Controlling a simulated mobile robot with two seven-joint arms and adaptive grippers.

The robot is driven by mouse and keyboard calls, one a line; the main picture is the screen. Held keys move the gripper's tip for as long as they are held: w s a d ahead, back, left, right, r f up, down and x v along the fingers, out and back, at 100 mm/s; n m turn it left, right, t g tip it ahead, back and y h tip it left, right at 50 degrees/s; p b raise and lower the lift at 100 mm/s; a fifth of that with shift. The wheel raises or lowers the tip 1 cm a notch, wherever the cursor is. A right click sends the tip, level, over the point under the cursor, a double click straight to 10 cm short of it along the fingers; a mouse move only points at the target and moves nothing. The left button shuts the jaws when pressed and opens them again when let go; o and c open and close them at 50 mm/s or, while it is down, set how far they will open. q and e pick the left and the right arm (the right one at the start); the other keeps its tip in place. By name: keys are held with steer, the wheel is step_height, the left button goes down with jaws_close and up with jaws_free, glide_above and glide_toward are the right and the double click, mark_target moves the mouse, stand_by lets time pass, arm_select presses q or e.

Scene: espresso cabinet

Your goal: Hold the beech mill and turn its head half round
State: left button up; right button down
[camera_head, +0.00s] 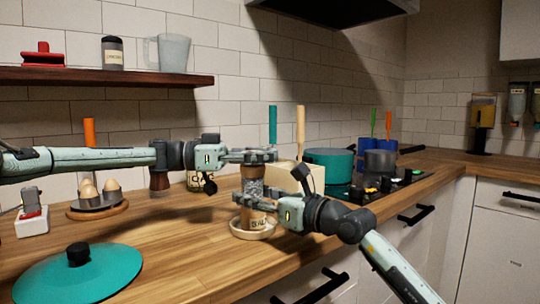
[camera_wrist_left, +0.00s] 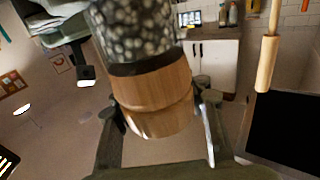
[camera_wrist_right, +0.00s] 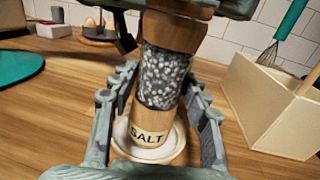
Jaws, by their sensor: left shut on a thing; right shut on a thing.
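The beech mill (camera_head: 252,188) stands upright in a shallow round dish (camera_head: 264,232) on the counter. It has a wooden head, a clear middle full of pale grains and a wooden base marked SALT. My left gripper (camera_head: 262,156) is shut on the mill's head at the top, and the left wrist view shows the head (camera_wrist_left: 155,95) between its fingers. My right gripper (camera_head: 248,200) is shut around the lower body from the right. The right wrist view shows the body (camera_wrist_right: 162,78) between its fingers and the left gripper above it.
A wooden utensil box (camera_wrist_right: 275,105) stands close to the right of the mill. A teal pot (camera_head: 330,165) and a grey pot (camera_head: 380,161) are further right on the hob. A teal lid (camera_head: 78,275) lies front left. An egg holder (camera_head: 98,205) stands back left.

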arm_select(q)
steer(key=shift+s+r+m+g, duration=0.1)
steer(key=shift+m+g, duration=0.4)
steer(key=shift+g, duration=0.2)
steer(key=shift+s+r+m+g, duration=0.1)
steer(key=shift+m+g, duration=0.4)
steer(key=shift+g, duration=0.5)
steer(key=shift+s+a+m+g, duration=0.15)
steer(key=shift+s+m+g, duration=0.05)
steer(key=shift+m+g, duration=0.1)
steer(key=o, duration=1.3)
steer(key=shift+s+f, duration=0.1)
steer(key=shift+f, duration=0.05)
steer(key=shift+o, duration=0.2)
